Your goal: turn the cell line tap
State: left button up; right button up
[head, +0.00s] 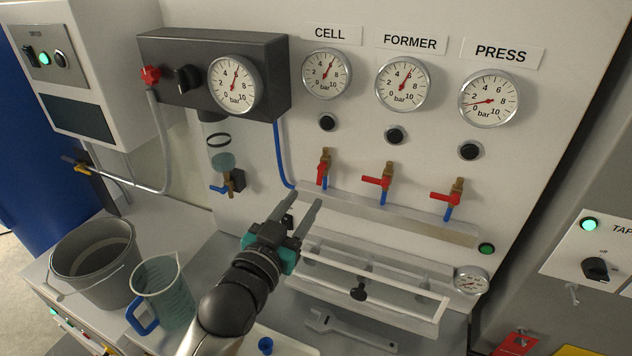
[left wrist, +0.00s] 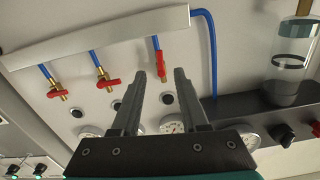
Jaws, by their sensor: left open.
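The cell line tap (head: 323,172) is on the white panel below the CELL label (head: 330,34). Its red handle is upright, in line with the blue pipe. It also shows in the left wrist view (left wrist: 161,66), where the panel appears upside down. My left gripper (head: 303,205) is open and empty, below and a little left of this tap in the head view. In the left wrist view the open fingers (left wrist: 159,76) appear either side of the tap's handle end; I cannot tell the depth gap. My right gripper is not in view.
The former tap (head: 378,181) and press tap (head: 445,197) have red handles set crosswise. A pale ledge (head: 400,218) runs below the taps. A blue hose (head: 280,150) hangs left of the cell tap. A bucket (head: 95,262) and jug (head: 163,290) stand lower left.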

aim_at(319, 179)
pick_arm(q)
jog(key=shift+x, duration=3.5)
grip_shut()
